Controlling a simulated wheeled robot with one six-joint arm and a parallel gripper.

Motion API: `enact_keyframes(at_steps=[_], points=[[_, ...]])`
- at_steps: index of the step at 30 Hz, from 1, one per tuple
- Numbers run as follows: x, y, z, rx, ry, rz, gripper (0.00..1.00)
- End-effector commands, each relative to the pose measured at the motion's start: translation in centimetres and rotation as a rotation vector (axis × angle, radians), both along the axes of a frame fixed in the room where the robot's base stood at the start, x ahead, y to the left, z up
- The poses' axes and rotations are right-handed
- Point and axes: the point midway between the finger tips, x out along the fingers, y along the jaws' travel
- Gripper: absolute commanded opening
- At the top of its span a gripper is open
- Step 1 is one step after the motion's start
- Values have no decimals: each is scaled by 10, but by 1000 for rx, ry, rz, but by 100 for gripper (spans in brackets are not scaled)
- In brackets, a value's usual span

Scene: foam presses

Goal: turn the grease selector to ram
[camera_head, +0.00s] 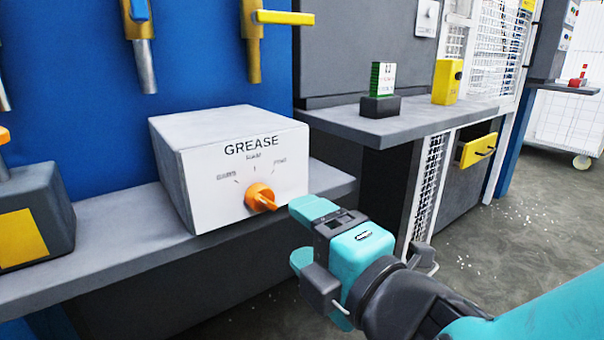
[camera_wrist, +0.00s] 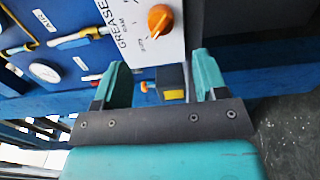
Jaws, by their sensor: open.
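The grease selector is an orange knob (camera_head: 260,198) on the white front of a box (camera_head: 222,185) marked GREASE. Small labels fan out above the knob. The top one seems to read RAM; the side ones are too small to read surely. The knob's raised bar slants to the lower right in the head view, and I cannot tell which label it points to. My gripper (camera_head: 304,236) is open and empty, right of and below the knob, apart from it. In the wrist view the knob (camera_wrist: 160,19) is beyond the open fingers (camera_wrist: 157,72).
The box stands on a grey shelf (camera_head: 105,222). A dark block with a yellow patch (camera_head: 20,237) stands at the left.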

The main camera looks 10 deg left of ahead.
Motion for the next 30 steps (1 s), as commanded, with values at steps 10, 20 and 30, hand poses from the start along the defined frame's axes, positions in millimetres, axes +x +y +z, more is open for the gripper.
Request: enact_keyframes(at_steps=[10,20,30], points=[[42,47,6,-1,2,0,66],[61,71,0,-1,2,2,66],[61,72,-1,-1,1,3,54]])
